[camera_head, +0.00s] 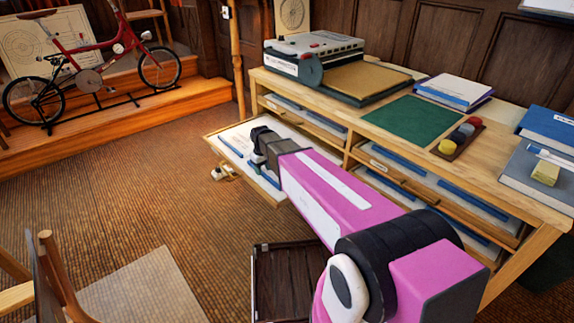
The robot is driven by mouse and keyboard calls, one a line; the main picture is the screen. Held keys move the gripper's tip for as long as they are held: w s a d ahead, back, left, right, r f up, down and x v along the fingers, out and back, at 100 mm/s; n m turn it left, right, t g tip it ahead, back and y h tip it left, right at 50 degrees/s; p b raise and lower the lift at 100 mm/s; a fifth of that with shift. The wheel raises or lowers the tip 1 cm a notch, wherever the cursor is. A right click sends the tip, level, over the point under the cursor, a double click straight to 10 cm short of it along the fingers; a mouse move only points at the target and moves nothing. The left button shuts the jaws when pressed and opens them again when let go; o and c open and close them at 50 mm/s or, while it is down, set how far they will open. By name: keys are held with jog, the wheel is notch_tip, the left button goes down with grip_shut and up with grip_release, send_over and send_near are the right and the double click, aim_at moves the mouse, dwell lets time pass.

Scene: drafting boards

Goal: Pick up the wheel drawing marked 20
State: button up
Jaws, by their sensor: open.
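No number 20 can be read on any sheet in this view. A pulled-out drawer (214,134) of the wooden plan chest holds pale sheets with blue strips. My gripper (262,134) is over this drawer, at the end of my pink arm. It is open, and no sheet shows in its jaws. My gripper and arm hide part of the drawer's contents. A wheel drawing (293,13) is on the back wall, partly cut off by the top edge. Another board with circular line drawing (22,42) leans behind the red bicycle.
The chest top (350,128) carries a grey machine (312,48), a green mat (413,118), ink pots (455,140) and books. Carpet left of the drawer is open.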

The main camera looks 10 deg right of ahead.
notch_tip(320, 180, down, 2)
grip_shut()
jog(key=shift+r, duration=0.1)
